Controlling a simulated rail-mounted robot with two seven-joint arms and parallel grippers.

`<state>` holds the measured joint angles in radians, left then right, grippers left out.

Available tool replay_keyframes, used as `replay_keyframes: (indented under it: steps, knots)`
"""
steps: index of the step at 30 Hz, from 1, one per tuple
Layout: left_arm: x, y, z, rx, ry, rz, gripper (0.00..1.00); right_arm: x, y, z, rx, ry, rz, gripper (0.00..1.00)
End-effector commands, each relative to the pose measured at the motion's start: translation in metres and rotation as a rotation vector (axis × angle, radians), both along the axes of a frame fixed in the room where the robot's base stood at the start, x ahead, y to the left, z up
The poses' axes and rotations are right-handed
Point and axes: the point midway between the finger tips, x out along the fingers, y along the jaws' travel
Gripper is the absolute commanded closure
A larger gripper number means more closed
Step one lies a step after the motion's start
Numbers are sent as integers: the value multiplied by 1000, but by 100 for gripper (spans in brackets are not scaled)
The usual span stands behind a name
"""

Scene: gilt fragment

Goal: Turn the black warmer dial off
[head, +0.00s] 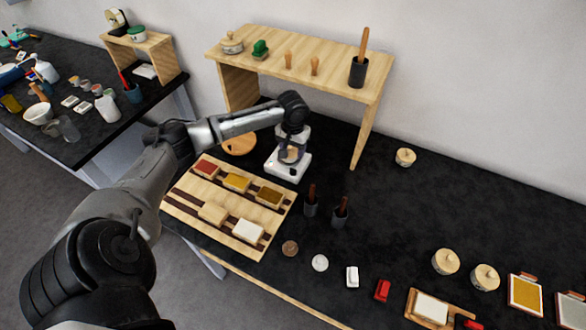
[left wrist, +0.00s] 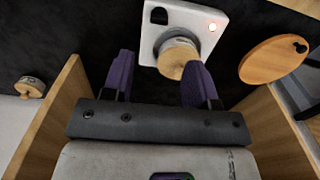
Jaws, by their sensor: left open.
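The white warmer (head: 277,168) stands on the black table under my left arm, with a small wooden-lidded pot on it. In the left wrist view the warmer (left wrist: 202,43) is at the top centre, with a red light lit at its corner. The black dial (left wrist: 158,15) is on its far left part, beyond my fingertips. The lidded pot (left wrist: 177,57) shows between and just beyond the fingers. My left gripper (left wrist: 160,66) is open and empty, pointing down over the warmer. In the head view its fingertips are hard to make out. My right gripper is not in view.
A wooden shelf (head: 300,60) stands behind, its side panels flanking the gripper in the wrist view. A round wooden board (left wrist: 274,60) lies beside the warmer. A tray (head: 180,211) of coloured blocks is in front. Two dark brush cups (head: 340,217) stand to the right.

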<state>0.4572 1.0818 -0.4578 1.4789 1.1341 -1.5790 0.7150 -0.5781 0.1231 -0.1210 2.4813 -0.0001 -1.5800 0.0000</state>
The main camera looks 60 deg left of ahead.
Motion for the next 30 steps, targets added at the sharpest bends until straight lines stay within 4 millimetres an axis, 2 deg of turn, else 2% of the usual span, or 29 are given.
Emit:
replay_keyframes:
  steps: [1, 6, 15, 21, 30]
  knots:
    - [0, -1, -12, -1, 3, 0, 47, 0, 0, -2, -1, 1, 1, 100]
    - [-1, -1, -44, 0, 2, -1, 47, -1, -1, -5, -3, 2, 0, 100]
    - [0, 0, -86, 1, 0, -2, 47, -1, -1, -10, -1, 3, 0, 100]
    - [0, -1, -99, 1, 0, -4, 47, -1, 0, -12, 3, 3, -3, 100]
    - [0, -1, -102, 2, -1, -4, 47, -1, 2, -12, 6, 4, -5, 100]
